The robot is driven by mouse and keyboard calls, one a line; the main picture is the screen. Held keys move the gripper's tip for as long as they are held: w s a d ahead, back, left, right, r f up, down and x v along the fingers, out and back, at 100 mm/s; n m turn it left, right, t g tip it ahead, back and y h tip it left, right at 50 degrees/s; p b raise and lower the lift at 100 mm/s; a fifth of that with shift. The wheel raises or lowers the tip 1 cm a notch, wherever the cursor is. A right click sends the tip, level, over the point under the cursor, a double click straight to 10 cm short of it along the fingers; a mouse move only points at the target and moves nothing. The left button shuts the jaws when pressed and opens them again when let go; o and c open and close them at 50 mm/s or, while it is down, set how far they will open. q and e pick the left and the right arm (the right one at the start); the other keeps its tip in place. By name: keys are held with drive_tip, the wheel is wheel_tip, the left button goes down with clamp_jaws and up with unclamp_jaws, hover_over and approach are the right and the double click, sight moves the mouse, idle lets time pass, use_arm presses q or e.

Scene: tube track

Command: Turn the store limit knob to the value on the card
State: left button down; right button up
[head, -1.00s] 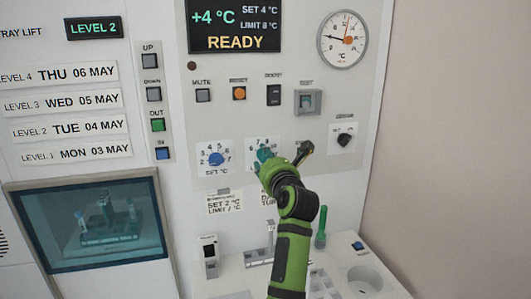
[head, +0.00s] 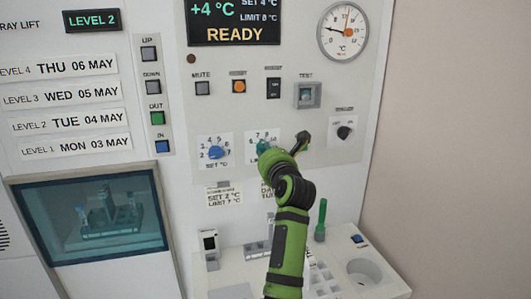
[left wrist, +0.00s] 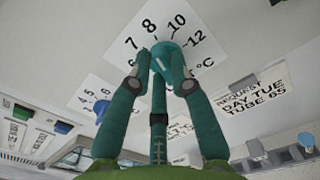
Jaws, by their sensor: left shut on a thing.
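The limit knob (left wrist: 163,52) is teal and round, on a white dial plate (left wrist: 133,30) marked 7, 8, 10, 12 °C in the left wrist view. My left gripper (left wrist: 161,70) is shut on it, one teal finger on each side. In the head view the left gripper (head: 264,148) covers most of the knob, so its pointer cannot be read. A card (head: 224,196) under the blue set knob (head: 216,152) appears to read SET 2 °C, LIMIT 7 °C. The display (head: 235,20) shows +4 °C, SET 4 °C, LIMIT 8 °C, READY. My right gripper is out of view.
A dark knob (head: 344,132) sits right of the limit dial. Above are the mute button (head: 203,88), an orange button (head: 239,86) and a round gauge (head: 343,32). Below, a shelf holds a green-handled tool (head: 321,220) and a round recess (head: 364,272).

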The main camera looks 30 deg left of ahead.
use_arm(q)
drive_tip(key=shift+s+a+f+n+b, duration=0.1)
drive_tip(key=shift+n+b, duration=1.75)
drive_tip(key=shift+b, duration=0.35)
drive_tip(key=shift+f+n+b, duration=0.1)
drive_tip(key=shift+n+b, duration=1.75)
drive_tip(key=shift+b, duration=0.35)
drive_tip(key=c, duration=1.1)
unclamp_jaws()
